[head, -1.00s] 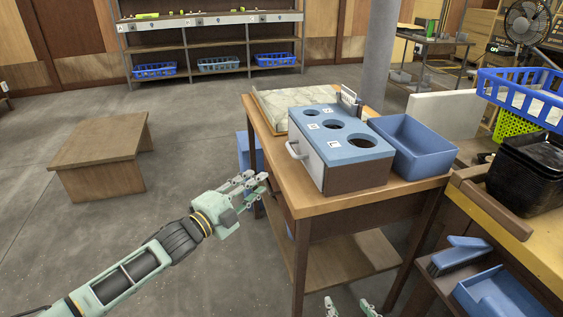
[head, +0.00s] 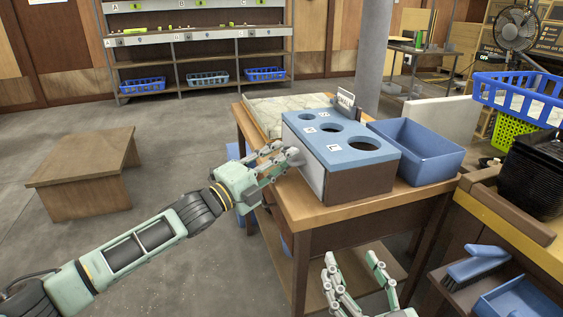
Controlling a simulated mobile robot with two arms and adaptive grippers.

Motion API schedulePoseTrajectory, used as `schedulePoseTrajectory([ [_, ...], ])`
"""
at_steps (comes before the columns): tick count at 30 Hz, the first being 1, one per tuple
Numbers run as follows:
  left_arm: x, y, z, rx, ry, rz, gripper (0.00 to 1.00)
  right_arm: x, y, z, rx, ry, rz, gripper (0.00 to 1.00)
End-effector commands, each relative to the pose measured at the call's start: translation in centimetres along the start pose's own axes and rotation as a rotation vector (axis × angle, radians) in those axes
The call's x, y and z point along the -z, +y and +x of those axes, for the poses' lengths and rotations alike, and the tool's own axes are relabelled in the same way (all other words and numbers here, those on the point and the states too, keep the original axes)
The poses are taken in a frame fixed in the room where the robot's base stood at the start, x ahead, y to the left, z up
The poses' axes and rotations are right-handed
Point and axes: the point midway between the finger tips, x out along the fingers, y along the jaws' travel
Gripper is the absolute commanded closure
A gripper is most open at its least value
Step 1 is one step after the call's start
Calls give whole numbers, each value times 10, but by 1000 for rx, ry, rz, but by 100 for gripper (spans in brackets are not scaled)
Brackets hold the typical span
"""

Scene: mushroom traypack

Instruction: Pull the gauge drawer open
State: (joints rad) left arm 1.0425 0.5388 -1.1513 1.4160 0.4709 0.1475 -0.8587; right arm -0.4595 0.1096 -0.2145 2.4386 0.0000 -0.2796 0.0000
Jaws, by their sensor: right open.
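The gauge box (head: 345,150) stands on the wooden table, with a blue top holding three round holes labelled S, M and L. Its pale drawer front (head: 309,172) faces left and looks flush with the box. The drawer handle (head: 297,157) is partly covered by my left gripper (head: 284,157). The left fingers reach the handle from the left; whether they are closed around it is hard to see. My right gripper (head: 353,260) is open and empty, low in front of the table.
A blue bin (head: 425,150) stands right of the gauge box, and a light slab (head: 262,113) lies behind it. The wooden table (head: 330,214) has a bare front strip. A brush (head: 475,262) and blue dustpan (head: 515,298) lie at lower right.

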Motion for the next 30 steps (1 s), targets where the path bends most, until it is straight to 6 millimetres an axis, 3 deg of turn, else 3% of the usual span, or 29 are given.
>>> schedulePoseTrajectory([
  [8, 0, 0, 2, 0, 0, 0, 72, 3, 0, 0, 1, 13, 0, 42],
  [18, 0, 0, 2, 0, -1, -1, 100, 3, 0, 0, 0, 12, 1, 42],
  [30, 0, 1, 2, -1, -1, -3, 100, 3, 0, 0, 0, 12, 1, 42],
])
